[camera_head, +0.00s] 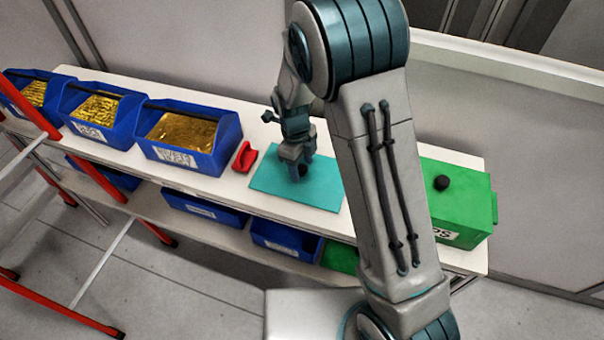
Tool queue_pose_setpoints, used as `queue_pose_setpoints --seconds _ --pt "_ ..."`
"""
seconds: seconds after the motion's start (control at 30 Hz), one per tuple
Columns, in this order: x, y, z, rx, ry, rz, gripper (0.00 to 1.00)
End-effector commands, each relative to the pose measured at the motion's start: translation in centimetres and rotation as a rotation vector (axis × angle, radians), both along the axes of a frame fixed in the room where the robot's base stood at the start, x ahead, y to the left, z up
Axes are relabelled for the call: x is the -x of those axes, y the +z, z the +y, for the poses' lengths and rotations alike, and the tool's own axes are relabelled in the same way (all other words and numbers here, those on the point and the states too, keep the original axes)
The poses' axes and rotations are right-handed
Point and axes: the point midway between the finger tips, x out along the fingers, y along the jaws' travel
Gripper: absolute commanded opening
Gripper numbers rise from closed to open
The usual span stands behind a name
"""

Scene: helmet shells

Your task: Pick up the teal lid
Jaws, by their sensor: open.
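The teal lid (318,194) is a flat rectangular sheet lying on the white top shelf, between a small red object and my arm. My gripper (298,172) points down over the middle of the lid, with its fingers apart. The gripper hides the lid's centre, so I cannot tell whether a knob stands there or whether the fingers touch the lid. My arm passes close to the lid's right edge.
Blue bins (187,137) with gold-coloured parts stand on the shelf to the left. A red object (245,157) lies beside the lid. A green box (460,200) with a black knob stands right of my arm. A red-legged frame (38,108) is at the left.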

Motion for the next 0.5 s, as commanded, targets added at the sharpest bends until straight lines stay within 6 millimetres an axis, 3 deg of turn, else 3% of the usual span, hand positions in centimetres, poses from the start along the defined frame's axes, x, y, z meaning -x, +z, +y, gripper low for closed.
queue_pose_setpoints --seconds 0.03,0.2,0.5 --pt "-0.01 0.01 0.0 0.0 0.0 0.0 0.54" --pt "-0.01 0.02 0.01 0.0 0.0 0.0 0.07" --pt "-0.03 0.17 0.02 -0.001 0.0 -0.001 0.04"
